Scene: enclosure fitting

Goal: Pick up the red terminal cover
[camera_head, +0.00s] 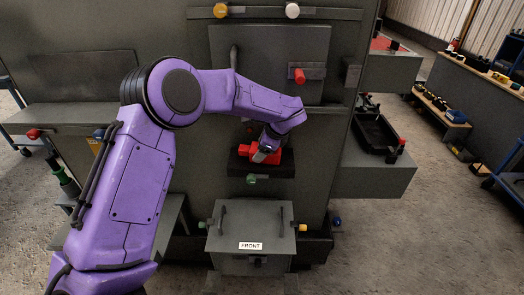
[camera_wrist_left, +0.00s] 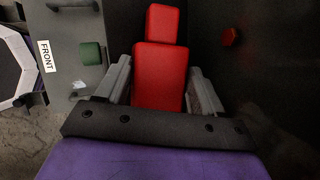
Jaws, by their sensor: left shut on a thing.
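The red terminal cover (camera_head: 262,154) is on a small dark ledge (camera_head: 246,168) on the front of the grey enclosure. In the left wrist view the red cover (camera_wrist_left: 160,72) is a block with a narrower end. My left gripper (camera_head: 267,148) reaches down to the cover in the head view. In the left wrist view its two grey fingers (camera_wrist_left: 158,82) are on either side of the cover, shut on it. The fingers and wrist hide part of the cover. I cannot tell whether it still touches the ledge. My right gripper is not in view.
A grey box marked FRONT (camera_head: 250,262) stands below. A green knob (camera_head: 251,179) is just under the ledge. A red knob (camera_head: 299,76) is on the panel above. A dark tray (camera_head: 378,134) lies on the right shelf.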

